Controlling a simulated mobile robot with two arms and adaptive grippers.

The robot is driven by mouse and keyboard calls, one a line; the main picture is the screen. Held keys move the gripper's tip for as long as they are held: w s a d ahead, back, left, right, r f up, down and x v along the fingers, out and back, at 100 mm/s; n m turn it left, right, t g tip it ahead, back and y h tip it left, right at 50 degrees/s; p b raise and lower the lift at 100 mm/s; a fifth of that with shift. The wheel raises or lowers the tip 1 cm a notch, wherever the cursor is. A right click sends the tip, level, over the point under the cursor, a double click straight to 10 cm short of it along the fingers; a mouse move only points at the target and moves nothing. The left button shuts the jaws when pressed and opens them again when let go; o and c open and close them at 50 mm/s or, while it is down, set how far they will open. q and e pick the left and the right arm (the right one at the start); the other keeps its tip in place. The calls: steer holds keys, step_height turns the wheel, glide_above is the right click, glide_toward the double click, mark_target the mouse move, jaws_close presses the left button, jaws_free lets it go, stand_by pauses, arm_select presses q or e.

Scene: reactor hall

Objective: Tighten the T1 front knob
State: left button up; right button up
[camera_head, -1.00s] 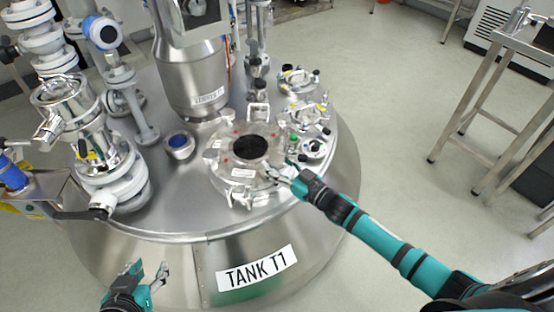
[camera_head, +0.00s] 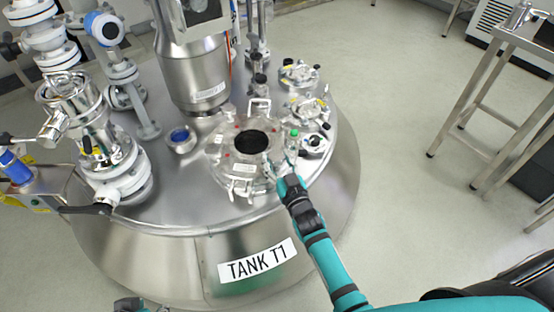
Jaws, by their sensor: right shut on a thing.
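Tank T1 (camera_head: 225,243) is the large steel vessel with a "TANK T1" label on its front. On its lid sits a round hatch cover (camera_head: 222,150) with a dark central window and clamp knobs around its rim. My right gripper (camera_head: 279,172) is at the front right rim of this cover, shut on a small part there. That part looks like a clamp knob, but the fingers mostly hide it. Another knob (camera_head: 243,190) shows at the cover's front. My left gripper (camera_head: 140,305) is only partly in view at the bottom edge, apart from the tank top.
Smaller ports (camera_head: 314,143) stand right of the cover. A tall steel column (camera_head: 192,70) rises behind it. White flanged pipes and valves (camera_head: 118,170) crowd the left. A steel frame table (camera_head: 505,75) stands at right, with open floor between.

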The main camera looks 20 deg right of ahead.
steer(key=shift+r, duration=0.15)
steer(key=o, duration=1.2)
steer(key=shift+s, duration=0.1)
steer(key=s, duration=1.1)
steer(key=shift+s+d, duration=0.35)
steer(key=shift+d, duration=0.05)
